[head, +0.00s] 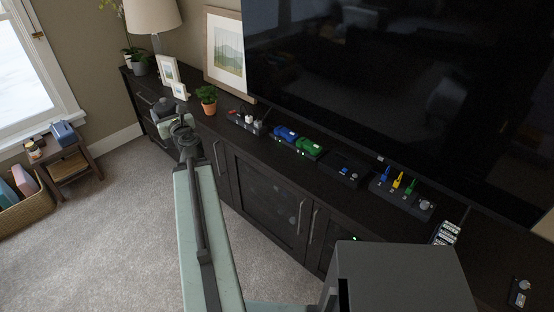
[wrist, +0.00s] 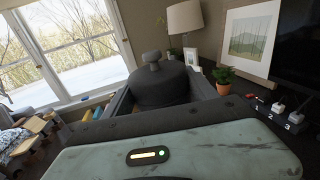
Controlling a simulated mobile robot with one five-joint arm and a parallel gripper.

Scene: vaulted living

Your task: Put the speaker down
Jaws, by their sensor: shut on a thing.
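A dark grey, rounded object that looks like the speaker (wrist: 165,88) sits between the two grey fingers of my gripper (wrist: 160,80) in the wrist view. It has a small knob on top and looks roughly upright. My gripper is shut on it. In the head view my gripper (head: 172,118) is at the far end of my arm, and the speaker (head: 163,105) shows there as a small dark shape. It overlaps the left part of the dark cabinet (head: 222,128); I cannot tell whether it touches the top. The speaker's underside is hidden.
Near it on the cabinet are a potted plant (head: 207,97), small frames (head: 168,70) and a lamp (head: 153,14). Several gadgets, including a power strip (head: 246,121), line the top to the right. A side table (head: 66,160) and basket (head: 22,200) stand left. The carpet between is clear.

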